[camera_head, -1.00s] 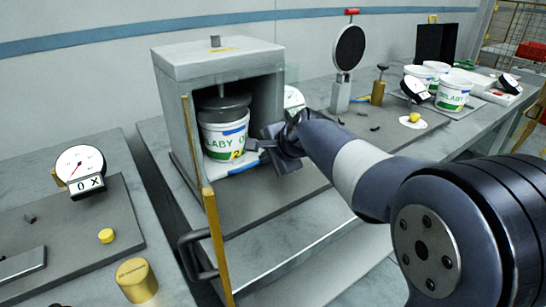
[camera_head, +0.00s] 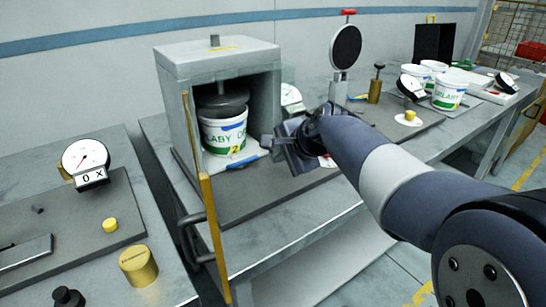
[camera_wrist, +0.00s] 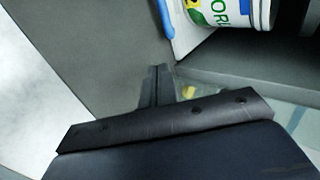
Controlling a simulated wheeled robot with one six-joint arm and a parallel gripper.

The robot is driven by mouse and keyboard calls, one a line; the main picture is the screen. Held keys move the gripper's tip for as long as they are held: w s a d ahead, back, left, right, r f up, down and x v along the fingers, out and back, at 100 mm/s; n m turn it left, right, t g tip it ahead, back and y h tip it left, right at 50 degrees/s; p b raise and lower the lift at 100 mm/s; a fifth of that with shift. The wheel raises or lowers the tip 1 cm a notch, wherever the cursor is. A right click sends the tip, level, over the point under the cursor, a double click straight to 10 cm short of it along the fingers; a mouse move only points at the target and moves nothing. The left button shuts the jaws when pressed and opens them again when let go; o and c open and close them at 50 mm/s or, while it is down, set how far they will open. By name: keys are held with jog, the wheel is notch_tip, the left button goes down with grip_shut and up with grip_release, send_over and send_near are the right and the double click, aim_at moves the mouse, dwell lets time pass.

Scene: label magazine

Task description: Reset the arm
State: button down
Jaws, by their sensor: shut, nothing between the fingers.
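My gripper (camera_head: 283,150) is shut and empty, in front of the right side of the open grey cabinet. In the wrist view its closed fingers (camera_wrist: 158,88) point over the dark grey base plate (camera_wrist: 85,45). My arm reaches in from the right edge of the head view. A white tub with green lettering (camera_head: 224,136) stands inside the cabinet under a dark round weight (camera_head: 222,102). The tub also shows at the top of the wrist view (camera_wrist: 235,12). The gripper is apart from the tub.
The grey cabinet (camera_head: 218,62) has an open door with a yellow edge (camera_head: 214,240) at front left. A dial gauge (camera_head: 86,160) and brass cylinder (camera_head: 138,265) stand on the left bench. A round black disc on a stand (camera_head: 346,46) and several tubs stand at right.

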jog(key=v, duration=0.5)
jog(key=shift+s+d+r, duration=0.15)
jog(key=shift+s+r, duration=0.1)
jog(key=shift+s, duration=0.05)
jog(key=shift+f, duration=0.1)
